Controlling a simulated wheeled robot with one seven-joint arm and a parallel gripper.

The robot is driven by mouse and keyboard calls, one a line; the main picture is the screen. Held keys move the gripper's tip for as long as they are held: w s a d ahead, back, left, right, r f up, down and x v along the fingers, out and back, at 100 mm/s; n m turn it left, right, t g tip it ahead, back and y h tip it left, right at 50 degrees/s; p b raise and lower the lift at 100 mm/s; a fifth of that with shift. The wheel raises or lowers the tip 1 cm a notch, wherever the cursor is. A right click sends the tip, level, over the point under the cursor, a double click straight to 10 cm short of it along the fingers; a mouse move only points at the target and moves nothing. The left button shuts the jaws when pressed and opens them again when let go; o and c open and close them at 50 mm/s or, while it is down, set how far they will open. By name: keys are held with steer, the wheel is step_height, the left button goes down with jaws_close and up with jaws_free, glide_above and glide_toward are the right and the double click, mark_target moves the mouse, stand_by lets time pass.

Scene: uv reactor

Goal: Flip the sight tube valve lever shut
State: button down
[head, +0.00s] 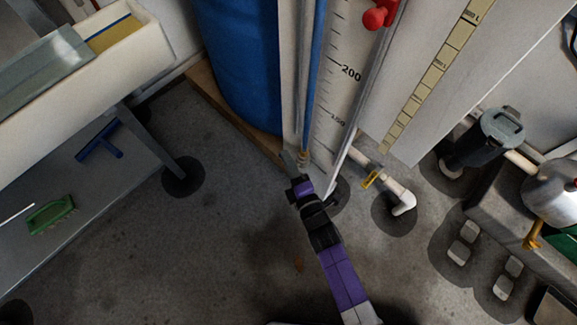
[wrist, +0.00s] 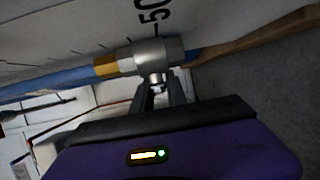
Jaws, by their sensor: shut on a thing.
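The sight tube (head: 313,70) runs up beside the numbered scale (head: 342,90) in the head view, with blue showing in it. At its foot, the wrist view shows the metal valve body (wrist: 153,54) with a brass fitting (wrist: 106,66) on its left. My gripper (head: 291,160) is at the foot of the tube. In the wrist view my gripper (wrist: 160,97) is shut just below the valve body, around a small metal part, the valve lever (wrist: 157,84). The fingers hide most of the lever, so its angle cannot be told.
A large blue tank (head: 237,70) on a wooden base stands behind left. A white pipe with another, yellow-handled valve (head: 371,179) lies to the right.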

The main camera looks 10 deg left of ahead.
steer(key=shift+f+t+b, duration=0.1)
steer(key=shift+t+b, duration=0.2)
steer(key=shift+b, duration=0.05)
steer(key=shift+m+y, duration=0.3)
steer(key=c, duration=1.3)
jaws_free()
steer(key=shift+r, duration=0.2)
steer(key=shift+t, duration=0.3)
steer(key=p+v, duration=0.3)
steer(key=v, duration=0.4)
steer(key=shift+s+d, duration=0.2)
steer(key=shift+s, duration=0.15)
